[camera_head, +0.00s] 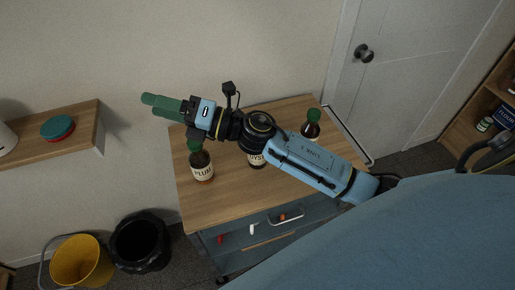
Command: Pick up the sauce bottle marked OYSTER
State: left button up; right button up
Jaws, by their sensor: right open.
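A bottle with a partly visible label reading about "OYS" (257,161) stands on the wooden cart top, mostly hidden behind my right arm. A dark bottle marked PLUM (201,173) with a green cap stands to its left on the cart. A third dark bottle with a green cap (311,125) stands at the right of the cart top; its label is hidden by my arm. My right gripper (160,104), with green fingers, is open and empty, up and left of the bottles, in front of the wall in the picture. My left gripper is out of view.
The wooden cart top (222,200) has free room at its front. A shelf (80,138) with a red and teal round container (57,128) is at left. A yellow bucket (82,262) and black bin (142,243) stand on the floor. A door (420,60) is behind.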

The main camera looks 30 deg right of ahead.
notch_tip(320, 180, down, 5)
jog(key=s+n+g+h, duration=0.35)
jog(key=n+g, duration=0.85)
jog(key=n, duration=0.5)
jog(key=w+d+f+n+g+h+p, duration=0.1)
jog(key=w+d+n+h, duration=0.2)
jog(key=d+h, duration=1.4)
jog(key=d+f+y, duration=0.1)
jog(key=f, duration=0.1)
jog(key=d+f+y, duration=0.2)
jog(key=f, duration=0.1)
jog(key=d+f+y+p, duration=0.1)
jog(key=f, duration=0.1)
jog(key=shift+d+f+y, duration=0.15)
jog(key=shift+y, duration=0.1)
jog(key=f+p, duration=0.1)
jog(key=f, duration=0.3)
jog(key=shift+d+f, duration=0.15)
jog(key=shift+d, duration=0.05)
jog(key=shift+f, duration=0.5)
grip_shut()
